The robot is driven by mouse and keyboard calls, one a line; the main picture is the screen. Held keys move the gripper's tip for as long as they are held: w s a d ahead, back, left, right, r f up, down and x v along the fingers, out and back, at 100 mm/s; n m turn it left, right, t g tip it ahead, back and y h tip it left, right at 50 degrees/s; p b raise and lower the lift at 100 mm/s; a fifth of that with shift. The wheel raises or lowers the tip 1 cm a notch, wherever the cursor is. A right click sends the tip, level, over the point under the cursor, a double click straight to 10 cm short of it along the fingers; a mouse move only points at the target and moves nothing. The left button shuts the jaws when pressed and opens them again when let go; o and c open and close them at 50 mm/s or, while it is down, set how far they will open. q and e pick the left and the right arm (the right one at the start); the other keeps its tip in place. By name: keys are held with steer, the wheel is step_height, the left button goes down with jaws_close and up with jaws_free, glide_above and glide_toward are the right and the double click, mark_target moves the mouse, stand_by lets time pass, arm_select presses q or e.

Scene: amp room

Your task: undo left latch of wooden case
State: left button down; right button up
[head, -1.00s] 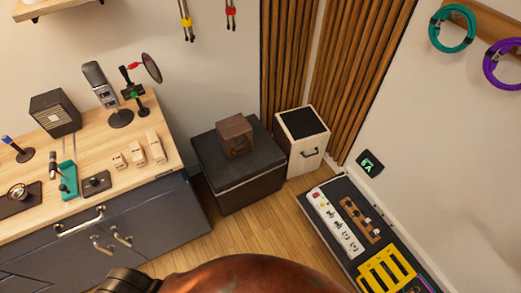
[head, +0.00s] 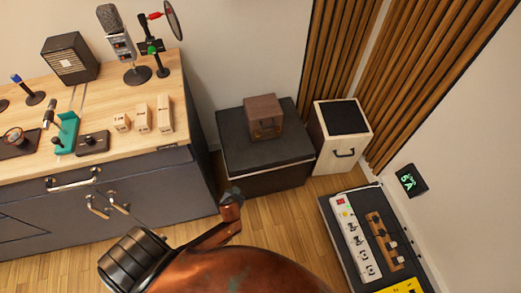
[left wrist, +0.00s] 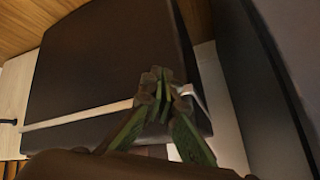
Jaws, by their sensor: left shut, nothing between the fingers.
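The wooden case (head: 264,108) is a small brown box with a handle and small fittings on its front. It sits closed on top of a large dark box (head: 232,150) by the wall. Its latches are too small to make out. My left gripper (head: 232,193) is in front of and below the case, apart from it. In the left wrist view its green-padded fingers (left wrist: 162,84) are shut and empty, in front of the dark box with its pale strip (left wrist: 80,117). The case cannot be made out there. My right gripper is not in view.
A pale cabinet (head: 341,152) with a dark top stands right of the dark box. A workbench (head: 90,100) with microphones and wooden blocks is at the left. A pedalboard (head: 375,240) lies at the lower right. Open wooden floor (head: 280,215) lies in front.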

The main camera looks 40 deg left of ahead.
arm_select(q)
steer(key=w+r+b, duration=0.1)
steer(key=w+r, duration=0.1)
steer(key=w, duration=0.1)
steer(key=w+r+n+t+y+b, duration=0.1)
steer(key=w+r, duration=0.1)
steer(key=r, duration=0.1)
steer(key=w+r+n+t+b, duration=0.1)
steer(key=w+r, duration=0.2)
steer(key=shift+w+d+r, duration=0.15)
steer(key=shift+w+r, duration=0.1)
steer(key=shift+w, duration=0.1)
steer(key=n+t+y+b, duration=0.2)
steer(key=n+t, duration=0.1)
glide_toward(258, 131)
steer(key=shift+t, duration=0.3)
steer(key=shift+b+x, duration=1.65)
steer(key=shift+x, duration=0.4)
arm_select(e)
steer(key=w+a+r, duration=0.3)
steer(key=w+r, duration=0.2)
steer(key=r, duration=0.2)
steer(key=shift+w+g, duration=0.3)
arm_select(q)
steer(key=shift+s+f, duration=0.1)
steer(key=shift+f, duration=0.1)
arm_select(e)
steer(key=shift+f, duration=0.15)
